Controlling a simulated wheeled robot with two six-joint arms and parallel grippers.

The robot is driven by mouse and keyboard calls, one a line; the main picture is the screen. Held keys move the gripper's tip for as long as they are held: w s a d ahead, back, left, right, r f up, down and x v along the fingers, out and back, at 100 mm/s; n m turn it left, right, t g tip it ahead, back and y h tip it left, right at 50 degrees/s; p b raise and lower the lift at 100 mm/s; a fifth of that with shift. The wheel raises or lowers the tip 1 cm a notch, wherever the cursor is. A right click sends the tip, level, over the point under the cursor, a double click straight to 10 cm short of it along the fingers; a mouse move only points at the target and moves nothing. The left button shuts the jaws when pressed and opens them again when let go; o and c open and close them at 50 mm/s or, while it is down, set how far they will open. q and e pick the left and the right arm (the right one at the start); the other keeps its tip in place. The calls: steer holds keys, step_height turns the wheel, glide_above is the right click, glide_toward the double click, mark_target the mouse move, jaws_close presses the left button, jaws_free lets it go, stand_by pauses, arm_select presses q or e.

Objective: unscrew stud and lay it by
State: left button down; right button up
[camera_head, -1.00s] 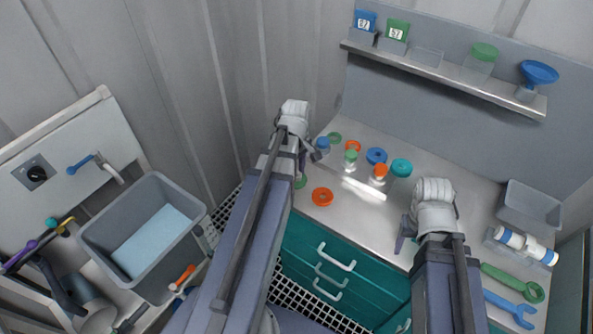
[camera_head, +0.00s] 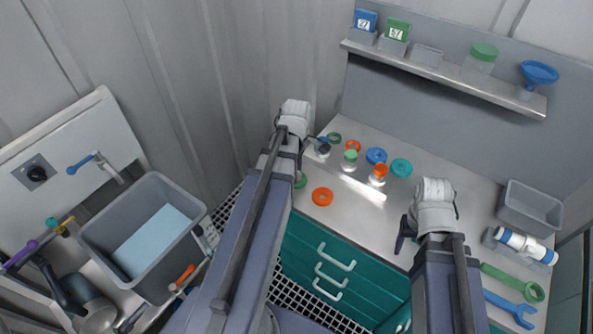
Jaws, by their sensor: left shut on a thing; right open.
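My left gripper (camera_head: 315,141) is at the back left of the bench. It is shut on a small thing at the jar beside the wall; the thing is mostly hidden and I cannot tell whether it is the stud. That jar (camera_head: 322,151) shows a dark top right under the jaws. A jar with a green top (camera_head: 350,157) and a jar with an orange top (camera_head: 379,172) stand to its right. My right gripper (camera_head: 402,236) is open and empty over the bench's front edge, apart from the jars.
Loose rings lie about: green (camera_head: 334,138), orange (camera_head: 353,146), blue (camera_head: 376,155), teal (camera_head: 401,167) and another orange one (camera_head: 322,196). A green wrench (camera_head: 532,292), blue wrench (camera_head: 515,310) and grey bin (camera_head: 528,208) are at right.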

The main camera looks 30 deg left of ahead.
arm_select(q)
steer(key=n, duration=0.6)
steer(key=shift+n, duration=0.4)
steer(key=n, duration=0.7)
steer(key=shift+n, duration=0.4)
steer(key=shift+c, duration=2.3)
jaws_free()
steer(key=shift+r, duration=0.1)
arm_select(e)
steer(key=shift+r, duration=0.1)
